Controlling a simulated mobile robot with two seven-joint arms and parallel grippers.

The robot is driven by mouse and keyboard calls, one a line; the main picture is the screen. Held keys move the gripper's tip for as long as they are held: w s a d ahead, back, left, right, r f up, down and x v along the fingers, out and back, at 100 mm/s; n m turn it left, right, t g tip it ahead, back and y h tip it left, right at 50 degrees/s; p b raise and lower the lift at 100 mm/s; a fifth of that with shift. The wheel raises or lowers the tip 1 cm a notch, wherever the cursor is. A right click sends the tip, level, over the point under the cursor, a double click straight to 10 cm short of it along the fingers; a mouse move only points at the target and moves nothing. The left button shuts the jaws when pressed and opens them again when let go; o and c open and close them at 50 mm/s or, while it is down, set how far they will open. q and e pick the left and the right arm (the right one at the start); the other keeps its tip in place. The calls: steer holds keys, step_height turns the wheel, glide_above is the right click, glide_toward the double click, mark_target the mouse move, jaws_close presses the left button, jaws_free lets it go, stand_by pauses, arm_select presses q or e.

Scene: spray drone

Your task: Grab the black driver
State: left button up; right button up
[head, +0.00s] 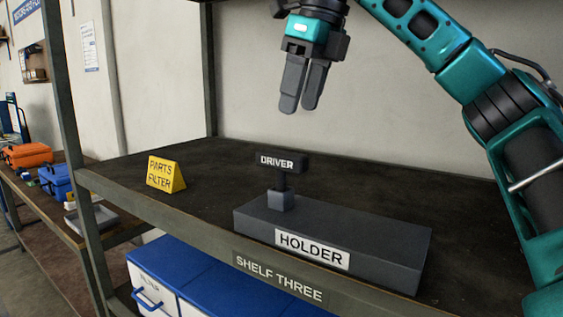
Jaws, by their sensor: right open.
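The black driver (281,163) is a T-shaped piece with a white DRIVER label on its crossbar. It stands upright in a small grey socket on the left part of the dark grey holder (390,246), which carries a HOLDER label. The holder sits on the shelf near its front edge. My right gripper (301,108) is above the driver and slightly to its right in the head view, pointing down. It is open, with its two dark fingers apart from the driver and nothing visible between them. My left gripper is not in view.
A yellow PARTS FILTER sign (165,174) stands on the shelf at the left. A metal shelf post (72,130) rises at the left front. The shelf (225,165) is bare around the sign. Blue-lidded bins (205,280) sit below. A bench with orange and blue cases is farther left.

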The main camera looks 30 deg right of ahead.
mark_target(282, 152)
steer(key=b+x, duration=0.2)
steer(key=x, duration=0.4)
steer(key=shift+s+a+f, duration=0.1)
steer(key=shift+f, duration=0.05)
steer(key=shift+w+a+b+x, duration=0.15)
steer(key=shift+b+x, duration=0.1)
steer(key=shift+x, duration=1.3)
steer(key=shift+w+a+b+x, duration=0.1)
steer(key=shift+b+x, duration=0.1)
steer(key=shift+x, duration=1.35)
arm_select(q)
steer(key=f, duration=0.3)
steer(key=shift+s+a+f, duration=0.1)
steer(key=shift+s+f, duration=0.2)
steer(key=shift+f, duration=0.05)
arm_select(e)
steer(key=c, duration=0.3)
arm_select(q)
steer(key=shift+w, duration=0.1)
arm_select(e)
jaws_close()
